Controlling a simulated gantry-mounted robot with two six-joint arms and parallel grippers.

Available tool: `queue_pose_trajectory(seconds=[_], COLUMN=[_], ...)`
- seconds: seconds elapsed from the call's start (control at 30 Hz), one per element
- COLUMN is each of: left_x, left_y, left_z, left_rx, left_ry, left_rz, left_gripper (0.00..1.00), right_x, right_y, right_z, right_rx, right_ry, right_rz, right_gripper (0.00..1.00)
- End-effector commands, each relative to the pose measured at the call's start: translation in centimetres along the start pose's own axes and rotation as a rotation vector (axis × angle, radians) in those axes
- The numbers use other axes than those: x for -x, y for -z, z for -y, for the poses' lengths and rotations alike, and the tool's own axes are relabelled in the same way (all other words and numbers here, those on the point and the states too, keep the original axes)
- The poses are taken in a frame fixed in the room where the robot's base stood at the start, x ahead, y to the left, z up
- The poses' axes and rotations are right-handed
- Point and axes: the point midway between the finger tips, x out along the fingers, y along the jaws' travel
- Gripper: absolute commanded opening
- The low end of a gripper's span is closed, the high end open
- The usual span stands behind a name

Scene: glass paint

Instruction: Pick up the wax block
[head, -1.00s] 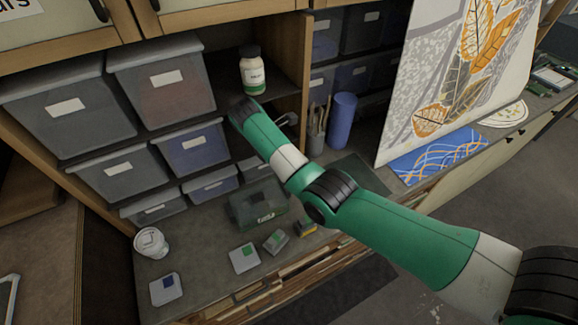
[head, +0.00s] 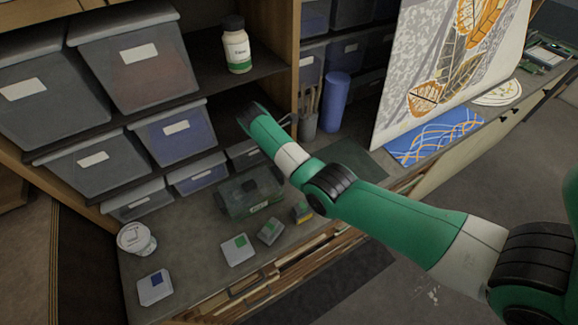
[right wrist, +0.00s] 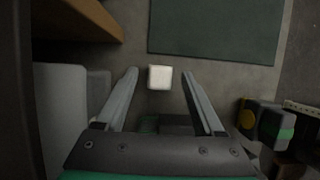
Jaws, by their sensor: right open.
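A small white block, which I take for the wax block (right wrist: 160,77), lies on the grey worktop in the right wrist view. It shows between the tips of my right gripper (right wrist: 160,72), whose two fingers are spread wide with a gap on each side of the block. I cannot tell how high the fingertips are above the worktop. In the head view my green right arm reaches in from the right, and its wrist hides the gripper's jaws and the block. My left gripper is in neither view.
A dark green mat (right wrist: 215,30) lies just beyond the block. Grey drawers (head: 62,165) and a shelf with a white bottle (head: 237,50) stand behind. A dark box (head: 250,195), small tiles (head: 238,249) and a white tub (head: 136,239) are on the worktop.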

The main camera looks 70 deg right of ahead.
Motion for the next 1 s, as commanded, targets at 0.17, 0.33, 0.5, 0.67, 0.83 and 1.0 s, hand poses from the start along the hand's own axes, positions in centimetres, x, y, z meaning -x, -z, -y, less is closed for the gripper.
queue_pose_trajectory(seconds=[0.17,0.33,0.5,0.67,0.83,1.0], left_x=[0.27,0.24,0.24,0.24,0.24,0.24], left_y=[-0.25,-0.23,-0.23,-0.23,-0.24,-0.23], left_z=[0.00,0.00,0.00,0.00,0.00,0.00], left_rx=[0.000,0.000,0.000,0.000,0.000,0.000], left_ry=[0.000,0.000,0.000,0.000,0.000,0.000], left_rz=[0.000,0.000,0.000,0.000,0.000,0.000], left_gripper=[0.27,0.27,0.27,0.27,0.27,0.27], right_x=[-1.97,-1.93,-1.90,-1.88,-1.88,-1.87], right_y=[0.02,0.01,0.01,0.01,0.01,0.01], right_z=[0.04,0.02,0.02,0.01,0.01,0.00], right_rx=[0.000,0.000,0.000,0.000,0.000,0.000], right_ry=[0.000,-0.001,-0.001,-0.001,-0.001,-0.001], right_rz=[-0.001,-0.001,-0.001,-0.001,-0.001,-0.001], right_gripper=[0.70,0.70,0.43,0.14,0.00,0.00])
